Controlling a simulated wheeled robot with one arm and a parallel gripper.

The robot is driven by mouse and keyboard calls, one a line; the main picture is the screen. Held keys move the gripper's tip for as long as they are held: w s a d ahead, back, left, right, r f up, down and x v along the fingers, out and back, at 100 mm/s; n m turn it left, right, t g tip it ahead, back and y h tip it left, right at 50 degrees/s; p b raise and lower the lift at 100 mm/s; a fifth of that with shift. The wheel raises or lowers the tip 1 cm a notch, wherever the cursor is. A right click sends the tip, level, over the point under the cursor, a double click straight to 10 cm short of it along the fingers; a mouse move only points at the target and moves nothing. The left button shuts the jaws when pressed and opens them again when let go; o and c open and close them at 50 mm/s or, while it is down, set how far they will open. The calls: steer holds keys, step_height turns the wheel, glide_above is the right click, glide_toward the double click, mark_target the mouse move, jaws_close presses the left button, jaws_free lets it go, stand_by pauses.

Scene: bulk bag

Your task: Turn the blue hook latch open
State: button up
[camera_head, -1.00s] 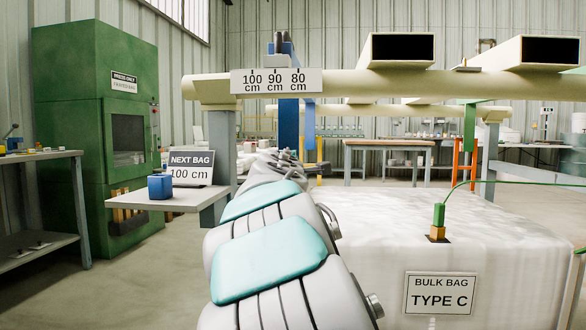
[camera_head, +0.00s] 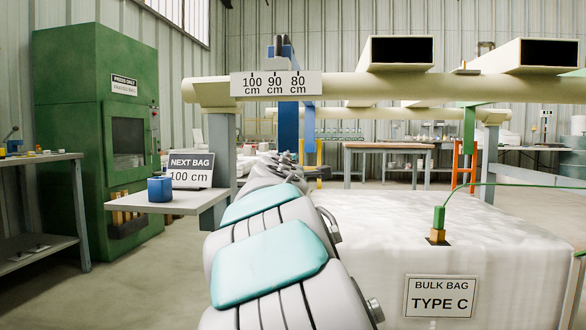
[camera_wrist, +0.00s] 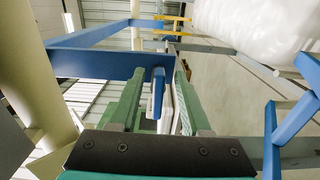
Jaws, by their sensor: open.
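In the wrist view, a narrow blue bar (camera_wrist: 158,92), which looks like the blue hook latch, stands between the two green fingers of my gripper (camera_wrist: 156,100). The fingers are open, with gaps on both sides of the bar. A white plate edge (camera_wrist: 168,108) is beside the bar, also between the fingers. In the head view, blue hook parts (camera_head: 287,52) rise above the cream beam (camera_head: 370,86), behind the scale sign (camera_head: 262,85). My arm stretches toward them, and my gripper cannot be made out there.
The white bulk bag (camera_head: 460,230) stands right of my arm. A small shelf (camera_head: 190,201) at left holds a blue block (camera_head: 160,188) and a sign reading 100 cm (camera_head: 190,170). The sign on the beam reads 100, 90 and 80 cm. A green press (camera_head: 100,130) stands far left.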

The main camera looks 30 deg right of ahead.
steer(key=shift+s+a, duration=0.1)
steer(key=v, duration=0.7)
steer(key=shift+s+a+p, duration=0.15)
steer(key=shift+s+p, duration=0.1)
steer(key=shift+p, duration=0.05)
stand_by(0.3)
